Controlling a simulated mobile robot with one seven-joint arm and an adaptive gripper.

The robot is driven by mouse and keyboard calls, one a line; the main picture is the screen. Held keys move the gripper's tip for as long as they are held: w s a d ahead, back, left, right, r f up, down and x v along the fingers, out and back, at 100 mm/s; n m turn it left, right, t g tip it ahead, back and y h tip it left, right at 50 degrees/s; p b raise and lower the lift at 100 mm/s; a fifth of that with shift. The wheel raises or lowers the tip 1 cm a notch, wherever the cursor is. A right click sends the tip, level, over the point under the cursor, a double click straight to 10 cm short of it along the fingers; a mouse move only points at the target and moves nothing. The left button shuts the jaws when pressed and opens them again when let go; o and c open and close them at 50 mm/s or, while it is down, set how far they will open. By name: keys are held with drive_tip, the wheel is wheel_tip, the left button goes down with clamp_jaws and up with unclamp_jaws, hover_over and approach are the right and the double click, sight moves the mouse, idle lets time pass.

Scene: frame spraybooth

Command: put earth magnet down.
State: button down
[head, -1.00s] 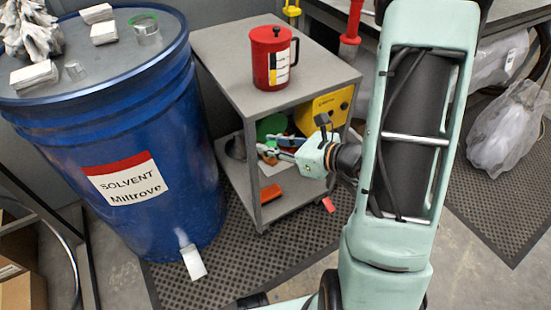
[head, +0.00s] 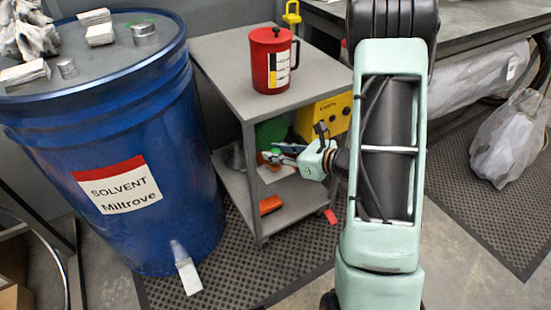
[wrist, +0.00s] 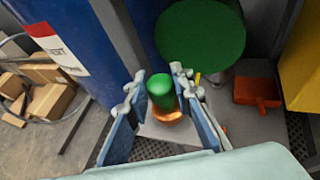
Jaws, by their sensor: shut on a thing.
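The earth magnet, a green cylinder (wrist: 160,88) with a copper-coloured base, sits between the fingers of my gripper (wrist: 159,74) in the wrist view. My gripper is shut on it. The copper base shows close above a pale flat surface; I cannot tell whether it touches. In the head view my gripper (head: 272,154) reaches from the right into the space between the top and lower shelf of the grey cart (head: 218,72). The magnet is too small to make out clearly there.
A green disc (wrist: 200,38) stands behind the gripper, with an orange object (wrist: 257,88) and a yellow box (wrist: 301,60) to the right. A blue solvent drum (head: 110,150) stands left of the cart. A red mug (head: 262,66) is on the cart top.

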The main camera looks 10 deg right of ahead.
drive_tip(key=shift+f, duration=0.75)
drive_tip(key=shift+f, duration=0.15)
drive_tip(key=c, duration=1.7)
unclamp_jaws()
drive_tip(key=shift+r, duration=0.2)
drive_tip(key=p+v, duration=0.2)
drive_tip(key=v, duration=1)
drive_tip(key=shift+f, duration=0.1)
